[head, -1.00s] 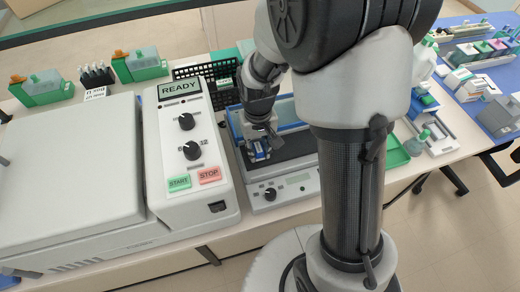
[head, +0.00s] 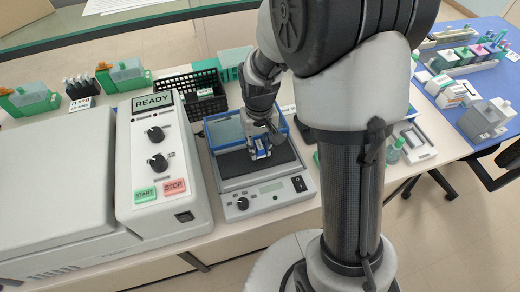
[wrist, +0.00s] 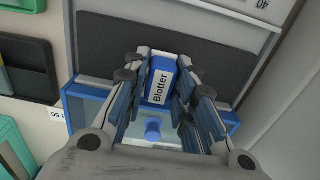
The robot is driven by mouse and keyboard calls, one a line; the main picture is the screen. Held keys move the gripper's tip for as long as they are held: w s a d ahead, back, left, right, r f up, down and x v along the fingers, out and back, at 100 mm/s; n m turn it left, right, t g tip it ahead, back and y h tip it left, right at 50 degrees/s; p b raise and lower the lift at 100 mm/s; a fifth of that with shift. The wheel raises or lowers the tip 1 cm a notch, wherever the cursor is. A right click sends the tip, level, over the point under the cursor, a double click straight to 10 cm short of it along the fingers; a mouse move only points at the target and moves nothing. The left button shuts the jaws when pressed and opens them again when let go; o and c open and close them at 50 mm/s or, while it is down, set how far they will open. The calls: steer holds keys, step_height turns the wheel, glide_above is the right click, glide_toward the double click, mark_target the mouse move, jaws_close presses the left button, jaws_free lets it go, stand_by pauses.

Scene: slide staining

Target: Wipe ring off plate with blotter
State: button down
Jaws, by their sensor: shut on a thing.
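The blotter (wrist: 160,82) is a blue and white block labelled "Blotter". My gripper (wrist: 166,66) is shut on it, with a finger on each side. In the head view my gripper (head: 261,146) is low over the dark plate (head: 238,165) of a grey benchtop device, right of the plate's middle. The plate also shows in the wrist view (wrist: 105,45), beyond the blotter. I cannot tell whether the blotter touches the plate. No ring shows; the gripper and blotter hide part of the surface.
A blue-framed clear tray (head: 226,133) lies at the back of the device. A large white machine (head: 152,200) with a READY display stands close on the left. A black rack (head: 188,95) is behind. A small green bottle (head: 394,152) stands to the right.

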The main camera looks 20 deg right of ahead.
steer(key=shift+s+a+r+p, duration=0.2)
steer(key=shift+r+p, duration=0.1)
steer(key=shift+r, duration=0.25)
steer(key=shift+w+d+r+p, duration=0.1)
steer(key=shift+w+r+p, duration=0.05)
steer(key=shift+r+p, duration=1.7)
steer(key=shift+r, duration=0.4)
